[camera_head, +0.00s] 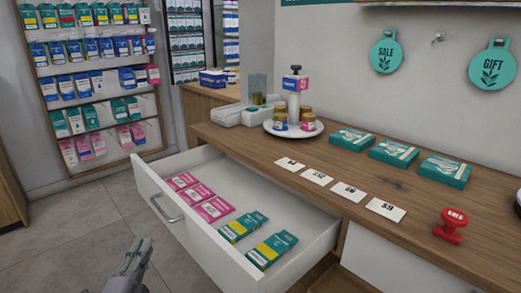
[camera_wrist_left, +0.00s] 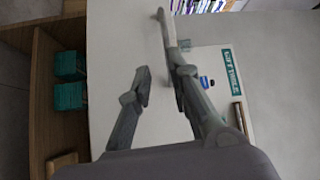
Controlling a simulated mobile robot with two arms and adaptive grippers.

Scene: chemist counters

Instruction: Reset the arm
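My left gripper (camera_head: 137,256) is at the lower left of the head view, in front of the open white drawer (camera_head: 211,241) and apart from it. It holds nothing that I can see. In the left wrist view the two fingers of my left gripper (camera_wrist_left: 160,85) stand apart with an empty gap, in front of a pale panel. A grey curved bar, which looks like the drawer handle (camera_wrist_left: 168,28), lies beyond the fingers. The handle (camera_head: 166,208) also shows on the drawer front in the head view. My right gripper is in neither view.
The drawer juts out from the wooden counter (camera_head: 395,183) and holds pink packs (camera_head: 200,196) and green-yellow packs (camera_head: 256,237). On the counter are a round white stand (camera_head: 293,128), green boxes (camera_head: 394,152), price cards (camera_head: 349,191) and a red stamp (camera_head: 450,226). The left floor is clear.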

